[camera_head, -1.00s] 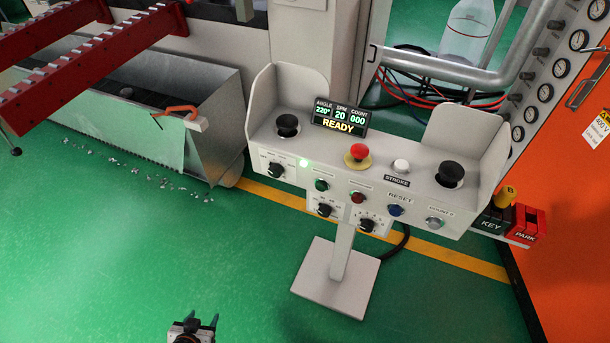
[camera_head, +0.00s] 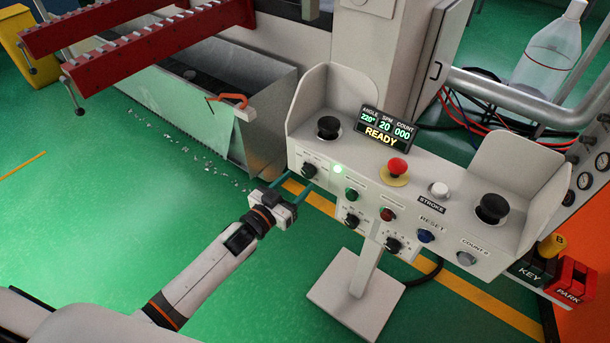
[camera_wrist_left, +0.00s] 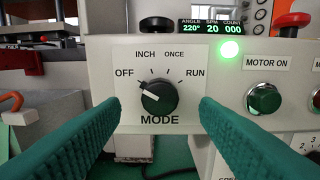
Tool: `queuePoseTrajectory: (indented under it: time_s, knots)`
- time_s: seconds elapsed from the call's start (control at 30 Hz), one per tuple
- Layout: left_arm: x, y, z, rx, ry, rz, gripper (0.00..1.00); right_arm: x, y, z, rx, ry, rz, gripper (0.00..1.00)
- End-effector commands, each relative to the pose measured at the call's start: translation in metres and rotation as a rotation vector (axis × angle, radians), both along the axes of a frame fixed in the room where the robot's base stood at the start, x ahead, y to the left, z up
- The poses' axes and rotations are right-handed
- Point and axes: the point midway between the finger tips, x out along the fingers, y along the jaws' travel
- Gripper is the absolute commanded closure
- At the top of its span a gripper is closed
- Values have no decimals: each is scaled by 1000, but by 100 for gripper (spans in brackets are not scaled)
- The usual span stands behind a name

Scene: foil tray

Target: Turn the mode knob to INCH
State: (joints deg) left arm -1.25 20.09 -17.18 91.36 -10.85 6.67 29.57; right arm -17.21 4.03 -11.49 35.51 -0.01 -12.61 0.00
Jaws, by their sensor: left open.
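The black mode knob (camera_wrist_left: 159,97) sits on a white MODE plate (camera_wrist_left: 187,118) in the left wrist view. The plate reads OFF, INCH, ONCE and RUN from left to right. The knob's white pointer is turned up and left, toward OFF. In the head view the knob (camera_head: 309,171) is at the left of the pedestal's face. My left gripper (camera_head: 299,179) is open, its two teal fingers pointing at the knob. In the left wrist view the fingers stand left and right of the knob, apart from it. My right gripper is not in view.
The control pedestal (camera_head: 455,226) also carries a red mushroom button (camera_head: 397,166), several push buttons and a lit green lamp (camera_wrist_left: 230,50). Its display (camera_head: 385,131) reads READY. A metal scrap bin (camera_head: 262,115) stands to the left. Green floor is open at the front left.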

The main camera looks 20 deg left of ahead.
Motion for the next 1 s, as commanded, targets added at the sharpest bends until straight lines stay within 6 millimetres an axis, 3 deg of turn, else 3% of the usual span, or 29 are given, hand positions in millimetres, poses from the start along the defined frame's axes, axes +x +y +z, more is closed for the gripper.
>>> queuePoseTrajectory:
  time_s: [0.23, 0.63, 0.9, 1.0]
  knots:
    - [32, -12, 0, 0, -1, 0, 44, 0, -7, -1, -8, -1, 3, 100]
    - [38, -14, 0, 0, 1, 0, 44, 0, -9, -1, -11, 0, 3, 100]
    - [38, -14, 0, 0, 1, 0, 88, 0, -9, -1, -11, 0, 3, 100]
    - [38, -14, 0, 2, 0, 0, 89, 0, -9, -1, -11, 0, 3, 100]
